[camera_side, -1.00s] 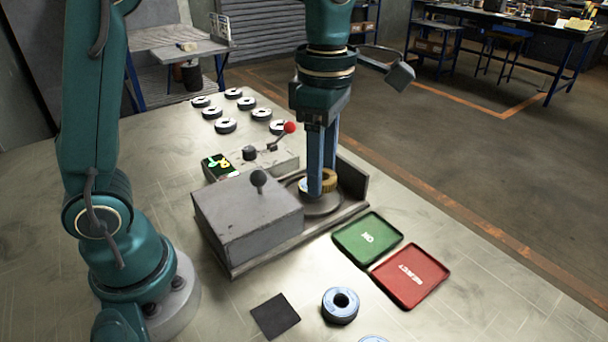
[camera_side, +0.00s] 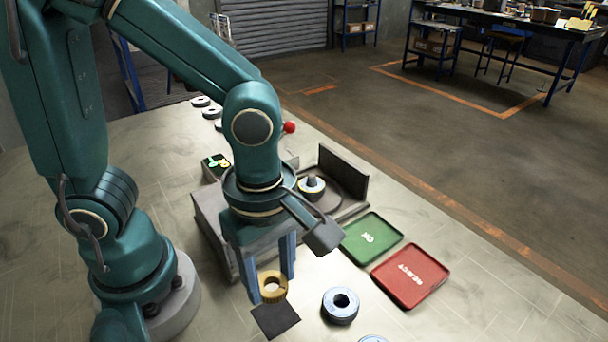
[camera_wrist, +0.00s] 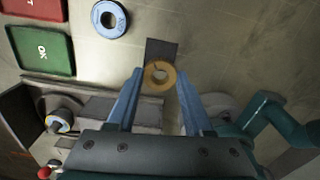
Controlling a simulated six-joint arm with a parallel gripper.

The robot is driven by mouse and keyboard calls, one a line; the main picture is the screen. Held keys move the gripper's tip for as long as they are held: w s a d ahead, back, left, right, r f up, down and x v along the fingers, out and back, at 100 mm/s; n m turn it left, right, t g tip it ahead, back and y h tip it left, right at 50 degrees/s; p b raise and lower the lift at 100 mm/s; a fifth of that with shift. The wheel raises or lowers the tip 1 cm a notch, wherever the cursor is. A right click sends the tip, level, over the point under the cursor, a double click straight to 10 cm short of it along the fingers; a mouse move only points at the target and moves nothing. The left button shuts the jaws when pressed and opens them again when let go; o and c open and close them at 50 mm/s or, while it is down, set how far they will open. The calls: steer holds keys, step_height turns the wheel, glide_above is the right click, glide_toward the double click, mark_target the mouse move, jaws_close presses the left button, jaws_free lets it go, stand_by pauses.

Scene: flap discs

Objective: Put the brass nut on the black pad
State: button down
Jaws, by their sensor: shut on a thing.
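The brass nut (camera_side: 273,287) is a yellow ring held between the two blue fingers of my gripper (camera_side: 271,285). In the wrist view the nut (camera_wrist: 159,84) lies between the fingertips (camera_wrist: 160,74). My gripper is shut on it and points down. The black pad (camera_side: 277,322) is a dark square flat on the bench. The nut overlaps the pad's back edge in the side view and one end of the pad (camera_wrist: 161,49) in the wrist view. I cannot tell its exact height above the pad.
A blue-and-dark disc (camera_side: 340,307) lies to the right of the pad. A green OK tray (camera_side: 349,252) and a red REJECT tray (camera_side: 386,285) are farther right. Behind my gripper stands a grey fixture (camera_side: 208,215) with a spindle (camera_side: 311,185) holding a disc.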

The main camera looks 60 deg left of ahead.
mark_target(276, 315)
steer(key=shift+f, duration=2.75)
steer(key=shift+f, duration=0.35)
steer(key=shift+f, duration=0.3)
steer(key=shift+c, duration=1.1)
jaws_free()
steer(key=shift+r, duration=0.15)
step_height(276, 315, up, 7)
